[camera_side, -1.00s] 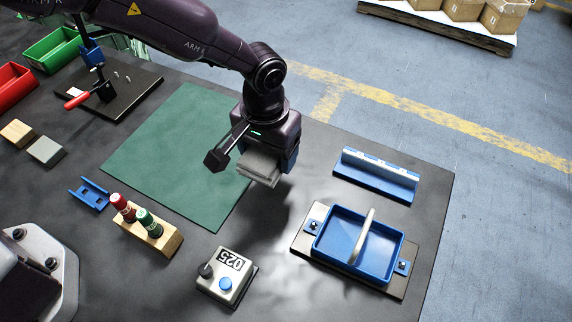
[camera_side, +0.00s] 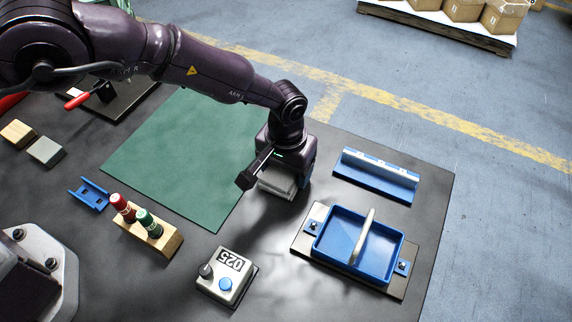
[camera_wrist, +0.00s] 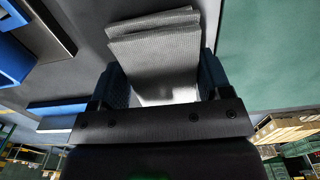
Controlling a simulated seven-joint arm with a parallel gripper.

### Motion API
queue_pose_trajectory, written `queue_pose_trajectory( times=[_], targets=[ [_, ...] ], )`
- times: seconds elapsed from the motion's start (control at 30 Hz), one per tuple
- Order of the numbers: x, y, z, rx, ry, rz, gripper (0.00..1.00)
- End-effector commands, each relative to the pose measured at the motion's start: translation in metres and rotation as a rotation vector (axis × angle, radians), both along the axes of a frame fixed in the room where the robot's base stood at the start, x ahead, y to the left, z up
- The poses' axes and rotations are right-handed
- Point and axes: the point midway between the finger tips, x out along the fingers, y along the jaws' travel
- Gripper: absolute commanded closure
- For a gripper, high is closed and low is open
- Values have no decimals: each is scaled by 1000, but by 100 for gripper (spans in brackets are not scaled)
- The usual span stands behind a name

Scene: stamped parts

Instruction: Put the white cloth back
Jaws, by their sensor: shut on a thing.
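The white cloth (camera_side: 277,182) is folded and looks light grey. My gripper (camera_side: 282,180) is shut on it, and the cloth hangs below the fingers over the dark mat. In the wrist view the folded, ribbed cloth (camera_wrist: 157,52) sits between the two blue fingers of my gripper (camera_wrist: 163,85). The blue tray (camera_side: 337,238) on its base plate is to the right and nearer the camera. The underside of the cloth and its exact height above the mat are hidden.
A blue rail (camera_side: 376,176) lies right of the gripper. A green sheet (camera_side: 185,160) lies left. A counter box (camera_side: 226,276) and a wooden block with red and green bottles (camera_side: 165,242) stand in front. Bare dark mat lies between gripper and tray.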

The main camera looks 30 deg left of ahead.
Motion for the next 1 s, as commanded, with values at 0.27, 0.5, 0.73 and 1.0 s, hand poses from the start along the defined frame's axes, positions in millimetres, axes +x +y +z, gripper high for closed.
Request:
queue_pose_trajectory(
  times=[0.27, 0.5, 0.73, 1.0],
  targets=[
    [0, 0, -1, 1, 0, 0, 3],
    [0, 1, 7, 2, 0, 1, 3],
    [1, 0, 52, -1, -4, 0, 3],
    [0, 0, 104, -1, -2, 0, 3]
  ],
)
